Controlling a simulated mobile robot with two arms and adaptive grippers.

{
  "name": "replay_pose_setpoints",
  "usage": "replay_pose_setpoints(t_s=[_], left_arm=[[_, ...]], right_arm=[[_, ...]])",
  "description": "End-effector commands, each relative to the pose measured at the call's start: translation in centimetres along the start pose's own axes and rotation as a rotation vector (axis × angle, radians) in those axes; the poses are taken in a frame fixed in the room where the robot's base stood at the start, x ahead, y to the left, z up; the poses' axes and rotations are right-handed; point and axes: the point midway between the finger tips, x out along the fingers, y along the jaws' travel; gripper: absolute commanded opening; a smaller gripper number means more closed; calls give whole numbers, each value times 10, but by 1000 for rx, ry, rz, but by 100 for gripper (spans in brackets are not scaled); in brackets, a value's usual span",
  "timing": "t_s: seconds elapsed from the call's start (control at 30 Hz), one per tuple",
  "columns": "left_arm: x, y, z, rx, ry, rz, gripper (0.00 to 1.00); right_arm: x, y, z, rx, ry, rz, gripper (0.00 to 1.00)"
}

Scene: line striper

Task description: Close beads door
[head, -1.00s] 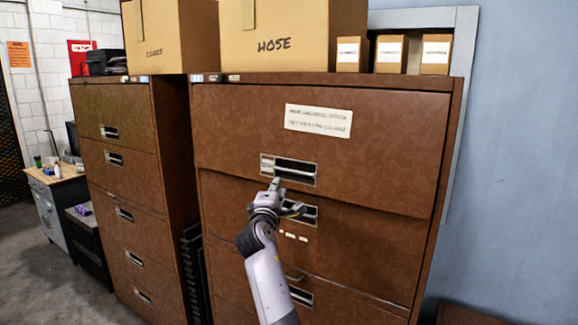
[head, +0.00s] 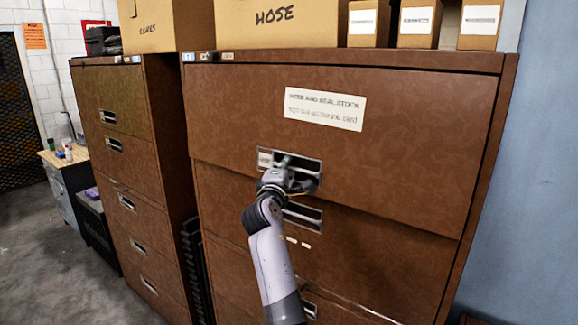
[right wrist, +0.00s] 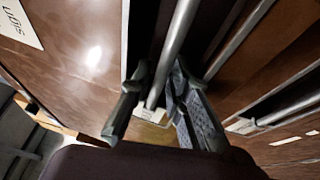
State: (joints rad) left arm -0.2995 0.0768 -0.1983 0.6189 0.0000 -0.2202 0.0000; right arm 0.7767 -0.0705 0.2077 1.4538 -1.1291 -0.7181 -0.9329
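The brown cabinet's large top door (head: 400,165) fills the middle of the head view. Its lower edge stands a little proud of the fronts below, with a shadow under it. Its recessed handle (head: 305,166) has a small label at its left end, too small to read surely; I cannot tell which front is the beads door. My right gripper (head: 287,172) is at this handle. In the right wrist view, its two fingers (right wrist: 157,82) are apart, on either side of a metal handle bar (right wrist: 178,35). I cannot tell whether they touch it. My left gripper is not in view.
More fronts with recessed handles (head: 303,215) lie below. A second brown cabinet (head: 115,90) stands to the left. Cardboard boxes (head: 280,25), one marked HOSE, sit on top. A blue wall (head: 540,170) is to the right. Grey floor (head: 40,250) is clear at left.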

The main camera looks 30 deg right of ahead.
Motion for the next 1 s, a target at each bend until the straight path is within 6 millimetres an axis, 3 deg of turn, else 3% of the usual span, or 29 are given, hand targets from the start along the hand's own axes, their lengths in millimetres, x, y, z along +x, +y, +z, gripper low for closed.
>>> replay_pose_setpoints(t_s=[0.13,0.4,1.0], left_arm=[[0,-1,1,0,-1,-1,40],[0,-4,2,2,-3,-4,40],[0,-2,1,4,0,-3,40]], right_arm=[[0,0,0,0,0,0,17],[0,0,0,0,0,1,0],[0,0,0,1,0,1,0]])
